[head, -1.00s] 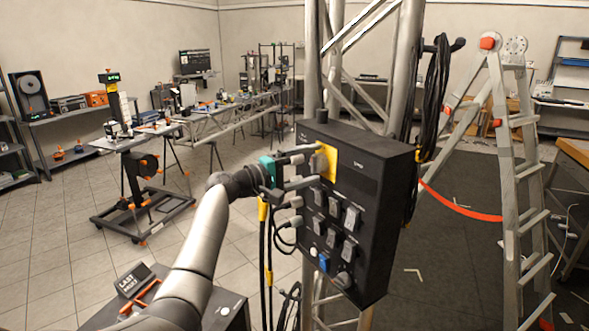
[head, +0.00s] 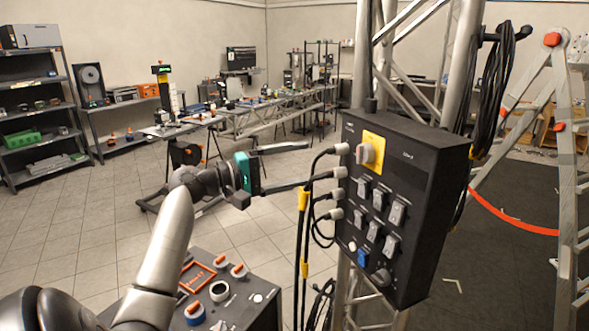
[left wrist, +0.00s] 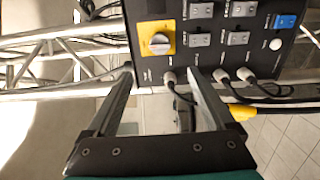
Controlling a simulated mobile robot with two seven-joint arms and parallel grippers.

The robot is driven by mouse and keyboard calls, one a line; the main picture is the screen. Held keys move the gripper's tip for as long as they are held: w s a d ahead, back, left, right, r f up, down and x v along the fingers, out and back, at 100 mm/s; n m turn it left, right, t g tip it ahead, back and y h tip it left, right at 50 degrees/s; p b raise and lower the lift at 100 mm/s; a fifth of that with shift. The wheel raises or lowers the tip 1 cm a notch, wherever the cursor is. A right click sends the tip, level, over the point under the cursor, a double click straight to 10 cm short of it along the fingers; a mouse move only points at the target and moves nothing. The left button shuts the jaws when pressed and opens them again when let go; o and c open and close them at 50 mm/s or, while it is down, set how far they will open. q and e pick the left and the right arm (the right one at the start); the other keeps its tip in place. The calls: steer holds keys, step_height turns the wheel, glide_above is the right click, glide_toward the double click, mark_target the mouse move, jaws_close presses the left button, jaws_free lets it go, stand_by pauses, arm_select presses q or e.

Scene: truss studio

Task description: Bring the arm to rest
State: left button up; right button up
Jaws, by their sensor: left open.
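My left gripper (head: 300,165) is open and empty in the head view, its two fingers pointing right at the black power box (head: 425,165). The fingertips are just left of the box, near its cable plugs; the lower finger ends close to one plug, and I cannot tell whether they touch. In the left wrist view my left gripper (left wrist: 160,75) has nothing between its spread fingers, with the box beyond. The box carries a grey rotary knob (head: 365,153) on a yellow plate, which also shows in the left wrist view (left wrist: 160,43). My right gripper is out of view.
The box hangs on a metal truss (head: 362,60). Black cables (head: 303,235) hang at its left. A console with knobs (head: 240,300) is below my arm. A ladder (head: 565,170) stands at the right. Shelves (head: 40,110) and a workbench are at the back left.

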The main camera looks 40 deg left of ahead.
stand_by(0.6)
arm_select(q)
step_height(320, 180, down, 28)
steer(key=w+n+g+y+b, duration=0.1)
steer(key=w+g+y+b, duration=0.1)
steer(key=g+y+b, duration=0.15)
steer(key=s+d+f+m+g+y+b, duration=0.1)
steer(key=s+d+f+g, duration=0.2)
steer(key=f, duration=0.9)
steer(key=s+d+f+m+g+y+b, duration=0.1)
steer(key=s+f+g+y+b, duration=0.1)
steer(key=s+f, duration=0.65)
steer(key=s+d+f+m+g+b, duration=0.1)
steer(key=s+d+f+m+g, duration=0.2)
steer(key=s+f, duration=0.6)
steer(key=s+d+f+m+g+b, duration=0.25)
steer(key=s+d+f, duration=0.3)
steer(key=f, duration=0.65)
steer(key=s+d+f+m+b, duration=0.1)
steer(key=s+d+f+m, duration=0.4)
steer(key=s, duration=0.4)
steer(key=s+d+f+m+g+b, duration=0.1)
steer(key=s+d+f+m, duration=0.3)
steer(key=s, duration=0.5)
steer(key=shift+d+f+m+g, duration=0.35)
steer(key=shift+d+m, duration=0.1)
steer(key=shift+d, duration=0.75)
steer(key=shift+c, duration=0.2)
